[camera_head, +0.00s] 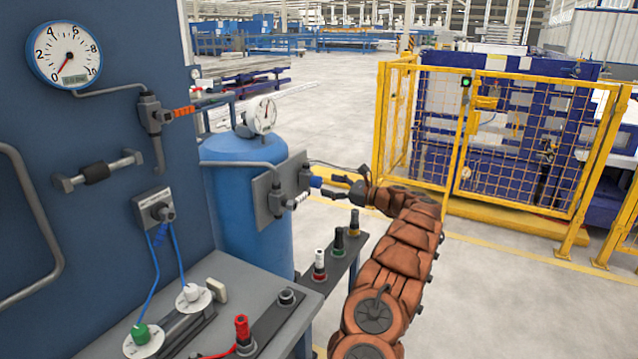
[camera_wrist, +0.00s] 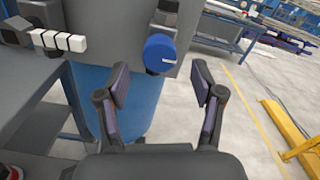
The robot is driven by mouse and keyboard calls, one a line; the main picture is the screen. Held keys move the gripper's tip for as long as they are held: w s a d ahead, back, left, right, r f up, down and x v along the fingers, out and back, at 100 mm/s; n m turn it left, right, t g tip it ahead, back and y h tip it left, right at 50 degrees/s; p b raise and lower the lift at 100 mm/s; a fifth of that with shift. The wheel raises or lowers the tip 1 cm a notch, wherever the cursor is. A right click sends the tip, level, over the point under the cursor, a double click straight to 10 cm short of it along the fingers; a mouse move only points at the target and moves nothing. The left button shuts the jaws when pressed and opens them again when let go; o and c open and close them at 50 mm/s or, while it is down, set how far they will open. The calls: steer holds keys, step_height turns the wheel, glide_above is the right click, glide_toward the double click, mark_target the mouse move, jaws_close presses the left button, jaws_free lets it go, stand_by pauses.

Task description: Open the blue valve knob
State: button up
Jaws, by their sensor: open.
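The blue valve knob (camera_head: 315,181) sits on a dark valve on the grey panel (camera_head: 266,195) in front of the blue tank. In the wrist view the round blue knob (camera_wrist: 160,54), with a white line across its face, lies just beyond the gap between my fingers. My gripper (camera_head: 337,186) is just right of the knob in the head view. In the wrist view my gripper (camera_wrist: 161,84) has its two fingers spread with nothing between them. I cannot tell whether a fingertip touches the knob.
A white ribbed handle (camera_head: 299,200) is on the same panel, left of the knob in the wrist view. The blue tank (camera_head: 248,200) carries a gauge (camera_head: 262,116). A grey bench (camera_head: 215,310) stands in front. A yellow fence (camera_head: 500,145) stands at the right, with open floor before it.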

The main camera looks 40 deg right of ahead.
mark_target(320, 183)
steer(key=shift+p+x, duration=0.3)
steer(key=shift+x, duration=1.8)
steer(key=shift+f, duration=0.1)
steer(key=c, duration=1.1)
